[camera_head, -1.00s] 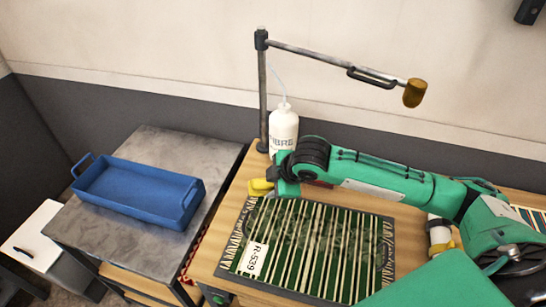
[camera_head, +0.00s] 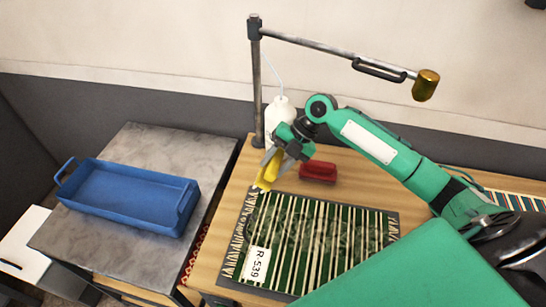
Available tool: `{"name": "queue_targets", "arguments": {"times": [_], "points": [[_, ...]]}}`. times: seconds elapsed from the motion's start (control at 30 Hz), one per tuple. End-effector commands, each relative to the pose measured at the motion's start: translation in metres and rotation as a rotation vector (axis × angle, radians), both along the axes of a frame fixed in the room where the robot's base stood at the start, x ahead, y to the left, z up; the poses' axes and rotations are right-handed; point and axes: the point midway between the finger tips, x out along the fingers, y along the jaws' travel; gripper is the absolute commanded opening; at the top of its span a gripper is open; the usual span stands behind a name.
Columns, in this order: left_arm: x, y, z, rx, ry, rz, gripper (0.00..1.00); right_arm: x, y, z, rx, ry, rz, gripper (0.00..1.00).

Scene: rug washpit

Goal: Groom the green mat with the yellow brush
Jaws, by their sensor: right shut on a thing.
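The green mat (camera_head: 320,245) with pale stripes and a white R-539 label lies flat on the wooden table. The yellow brush (camera_head: 270,170) is in my right gripper (camera_head: 281,154), which is shut on it. The brush hangs tilted at the mat's far left corner; I cannot tell whether it touches the mat. My left gripper is not in view.
A red object (camera_head: 319,171) lies on the table behind the mat. A white bottle (camera_head: 279,112) stands behind my gripper, beside a lamp post (camera_head: 257,80) whose arm reaches right. A blue tray (camera_head: 130,195) sits on the grey side table (camera_head: 180,150).

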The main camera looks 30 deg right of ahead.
Motion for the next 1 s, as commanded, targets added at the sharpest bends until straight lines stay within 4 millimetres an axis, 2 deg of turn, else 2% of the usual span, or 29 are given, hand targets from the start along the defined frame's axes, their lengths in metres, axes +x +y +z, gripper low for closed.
{"name": "queue_targets", "arguments": {"times": [0.27, 0.63, 1.0], "points": [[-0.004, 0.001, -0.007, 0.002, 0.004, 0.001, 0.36, 0.000, -0.002, -0.009, 0.003, -0.004, 0.033, 0.19], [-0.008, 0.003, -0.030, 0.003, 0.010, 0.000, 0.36, 0.000, -0.003, -0.047, 0.002, -0.004, 0.030, 0.19], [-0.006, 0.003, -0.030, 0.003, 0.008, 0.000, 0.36, 0.000, -0.003, -0.050, 0.002, -0.005, 0.030, 0.19]]}}
